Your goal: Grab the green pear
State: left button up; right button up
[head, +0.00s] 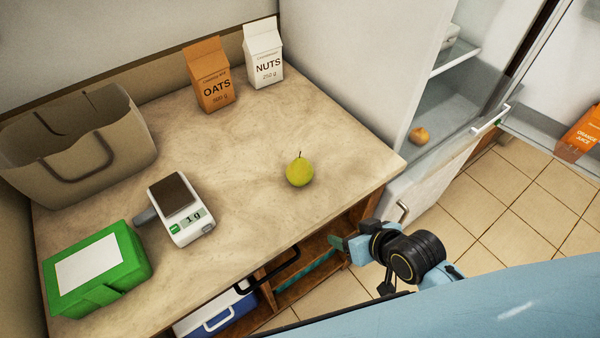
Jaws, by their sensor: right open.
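The green pear (299,171) stands upright on the beige countertop (255,205), right of its middle, with its stem up. My right gripper (340,245) is beyond the counter's front edge, below and to the right of the pear in the picture. It is open and apart from the pear, and nothing shows between its fingers. My left gripper is not in view.
A scale (180,210), a green box (97,270) and a bag (75,145) stand on the left. An oats carton (209,75) and a nuts carton (263,53) stand at the back. Counter around the pear is clear. An open fridge (450,90) is at right.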

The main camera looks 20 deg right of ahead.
aim_at(308, 173)
jog(key=w+a+r+t+y, duration=0.25)
jog(key=w+r+t, duration=0.3)
jog(key=r, duration=0.45)
jog(key=shift+m+g+y, duration=0.35)
jog(key=shift+m+g, duration=0.1)
jog(key=shift+m, duration=0.05)
jog(key=x, duration=0.4)
jog(key=b+x, duration=0.1)
jog(key=x, duration=0.1)
jog(key=shift+w+d+f, duration=0.15)
jog(key=shift+w+d, duration=0.05)
jog(key=shift+w, duration=0.3)
jog(key=shift+b+x, duration=0.45)
jog(key=shift+x, duration=2.65)
jog(key=shift+s+f, duration=0.1)
